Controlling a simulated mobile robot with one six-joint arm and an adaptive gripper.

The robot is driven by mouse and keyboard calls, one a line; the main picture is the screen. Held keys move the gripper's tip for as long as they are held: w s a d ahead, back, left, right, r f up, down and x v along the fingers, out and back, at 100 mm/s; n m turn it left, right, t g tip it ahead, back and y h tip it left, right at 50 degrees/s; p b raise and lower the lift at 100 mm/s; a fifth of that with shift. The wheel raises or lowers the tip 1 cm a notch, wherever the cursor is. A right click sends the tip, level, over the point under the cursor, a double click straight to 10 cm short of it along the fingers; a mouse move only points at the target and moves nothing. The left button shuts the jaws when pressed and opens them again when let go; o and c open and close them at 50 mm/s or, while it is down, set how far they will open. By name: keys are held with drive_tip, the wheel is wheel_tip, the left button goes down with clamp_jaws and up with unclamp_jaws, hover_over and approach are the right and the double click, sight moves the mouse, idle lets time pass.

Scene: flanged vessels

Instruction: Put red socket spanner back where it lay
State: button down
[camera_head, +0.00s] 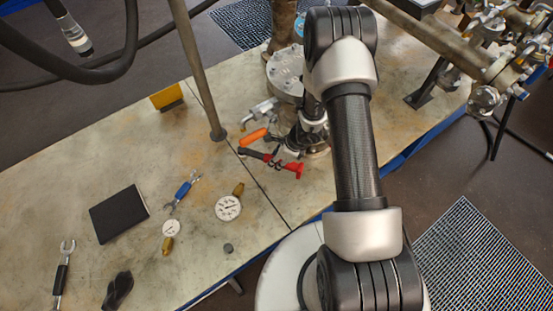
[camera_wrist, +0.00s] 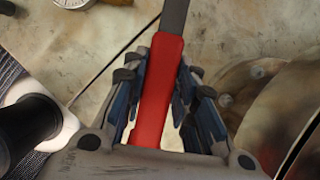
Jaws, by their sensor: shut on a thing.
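The red socket spanner (camera_wrist: 158,92) has a red handle and a dark grey shaft. In the wrist view the red handle lies between the fingers of my gripper (camera_wrist: 160,82), which is shut on it. The shaft points away past the fingertips, and its far end is outside that view. In the head view the spanner (camera_head: 292,168) shows beneath my gripper (camera_head: 279,157), beside the seam in the table; my gripper partly hides it. I cannot tell whether the spanner touches the tabletop.
An orange-handled tool (camera_head: 252,137) is close by on the left. A flanged vessel (camera_head: 286,72) stands behind. A post (camera_head: 204,85) rises from the table (camera_head: 120,170). Gauges (camera_head: 228,208), a blue spanner (camera_head: 182,190) and a black book (camera_head: 119,213) lie left, with bare table between.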

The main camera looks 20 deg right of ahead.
wheel_tip(320, 180, down, 9)
drive_tip(key=b, duration=0.9)
drive_tip(key=shift+w, duration=0.1)
drive_tip(key=shift+f+b, duration=0.5)
drive_tip(key=shift+f, duration=0.7)
drive_tip(key=c, duration=1.2)
unclamp_jaws()
drive_tip(key=v, duration=1.2)
